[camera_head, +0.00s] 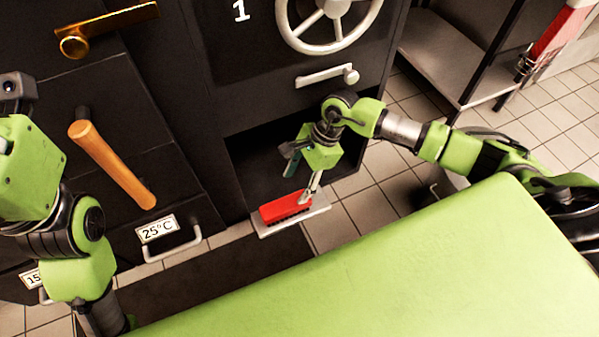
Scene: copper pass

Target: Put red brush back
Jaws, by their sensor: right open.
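The red brush (285,206) lies on a small pale grey ledge (318,211) at the foot of the dark cabinet, below an open niche. My right gripper (307,190) reaches down from the right and is open. One finger is at the brush's right end; the picture is too small to tell whether it touches. My left arm stands at the left edge, and its gripper fingers are not in view.
The dark cabinet (170,95) has a wooden handle (112,163), a brass lever (75,44), a pale handwheel (330,45) and metal handles. A dark shelf unit (435,50) stands at the right. Tiled floor (375,190) lies between.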

